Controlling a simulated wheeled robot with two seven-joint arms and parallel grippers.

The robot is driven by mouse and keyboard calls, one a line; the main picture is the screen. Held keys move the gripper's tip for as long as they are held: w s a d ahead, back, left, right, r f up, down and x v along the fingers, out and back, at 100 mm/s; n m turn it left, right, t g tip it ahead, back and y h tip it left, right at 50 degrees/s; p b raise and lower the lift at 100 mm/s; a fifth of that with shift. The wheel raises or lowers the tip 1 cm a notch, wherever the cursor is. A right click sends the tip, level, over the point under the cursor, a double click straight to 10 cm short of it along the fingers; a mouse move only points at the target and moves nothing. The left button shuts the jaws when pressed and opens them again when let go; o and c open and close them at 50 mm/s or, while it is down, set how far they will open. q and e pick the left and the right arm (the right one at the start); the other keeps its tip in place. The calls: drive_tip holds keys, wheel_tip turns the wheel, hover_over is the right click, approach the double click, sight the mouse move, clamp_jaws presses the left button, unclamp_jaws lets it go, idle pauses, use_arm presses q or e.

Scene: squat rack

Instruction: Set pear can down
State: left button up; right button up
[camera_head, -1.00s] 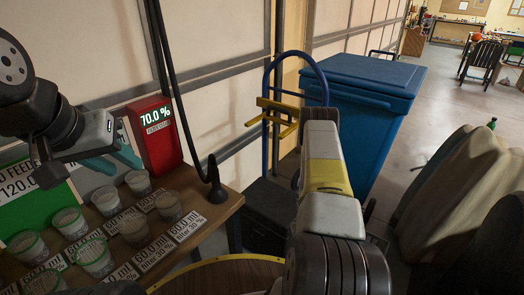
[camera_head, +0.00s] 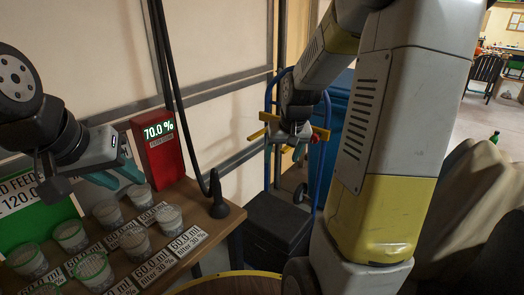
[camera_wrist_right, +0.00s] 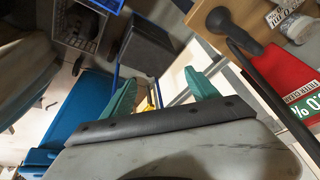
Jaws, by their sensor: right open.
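I cannot make out a pear can in either view. My right gripper (camera_head: 298,150) hangs in front of the hand truck in the head view, over the dark box. In the right wrist view its two teal fingers (camera_wrist_right: 160,94) stand wide apart with no can between them. My left gripper (camera_head: 117,174) is above the table's left part, near the cups; its teal fingers look apart and nothing shows between them.
The wooden table (camera_head: 222,228) holds several cups (camera_head: 134,240), labels, a red 70.0 % display (camera_head: 158,145) and a dark cone-shaped nozzle (camera_head: 217,195). A black box (camera_head: 277,222) stands beside it. A blue hand truck (camera_head: 268,110) and blue bin (camera_head: 337,95) are behind.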

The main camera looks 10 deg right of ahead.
drive_tip(key=s+a+r, duration=0.2)
drive_tip(key=s+r, duration=0.2)
drive_tip(key=s, duration=0.2)
drive_tip(key=s+a+r+n+t+y, duration=0.1)
drive_tip(key=s+a+r, duration=0.2)
drive_tip(key=s, duration=0.4)
drive_tip(key=s+a+r, duration=0.3)
drive_tip(key=s+r, duration=0.2)
drive_tip(key=s, duration=0.1)
drive_tip(key=shift+s+a+r+n+t+y, duration=0.25)
drive_tip(key=shift+s+r+n+t+y, duration=0.05)
drive_tip(key=shift+n+t+y, duration=0.1)
